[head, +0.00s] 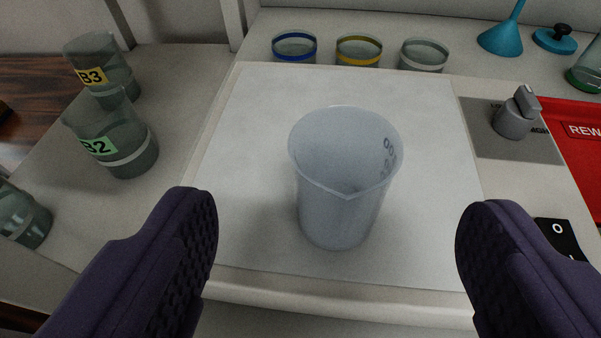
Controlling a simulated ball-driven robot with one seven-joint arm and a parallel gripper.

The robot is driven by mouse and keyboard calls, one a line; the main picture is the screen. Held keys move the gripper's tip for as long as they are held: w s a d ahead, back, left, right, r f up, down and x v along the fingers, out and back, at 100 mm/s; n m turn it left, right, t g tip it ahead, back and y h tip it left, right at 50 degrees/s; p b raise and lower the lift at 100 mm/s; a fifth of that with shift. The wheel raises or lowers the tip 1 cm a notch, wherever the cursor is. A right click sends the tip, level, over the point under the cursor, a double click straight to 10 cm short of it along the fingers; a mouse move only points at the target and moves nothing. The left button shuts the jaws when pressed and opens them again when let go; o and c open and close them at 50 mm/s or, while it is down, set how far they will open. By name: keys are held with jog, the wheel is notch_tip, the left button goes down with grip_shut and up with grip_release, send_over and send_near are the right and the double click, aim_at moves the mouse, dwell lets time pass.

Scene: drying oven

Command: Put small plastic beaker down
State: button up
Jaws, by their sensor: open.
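The small plastic beaker (341,200) stands upright on a white square mat (250,120) in the middle of the head view. It is translucent with a pouring lip towards me and dark markings on its right side. It looks empty. My gripper (337,225) is open, with one dark purple finger at the left and one at the right. Both fingers are clear of the beaker, with a gap on each side of it.
Blue-, yellow- and white-banded dishes (359,50) line the back. A teal funnel (501,38), a grey metal piece (515,115) and a red area (575,150) are at the right. The mat around the beaker is bare.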

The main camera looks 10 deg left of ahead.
aim_at(342, 130)
jog(key=b+x, duration=0.1)
jog(key=x, duration=0.2)
jog(key=b+x, duration=0.1)
jog(key=x, duration=0.2)
jog(key=shift+d+f+b, duration=0.2)
jog(key=shift+f+b, duration=0.15)
jog(key=shift+b, duration=0.05)
jog(key=shift+w, duration=0.25)
jog(key=shift+r, duration=0.1)
jog(key=c, duration=1.2)
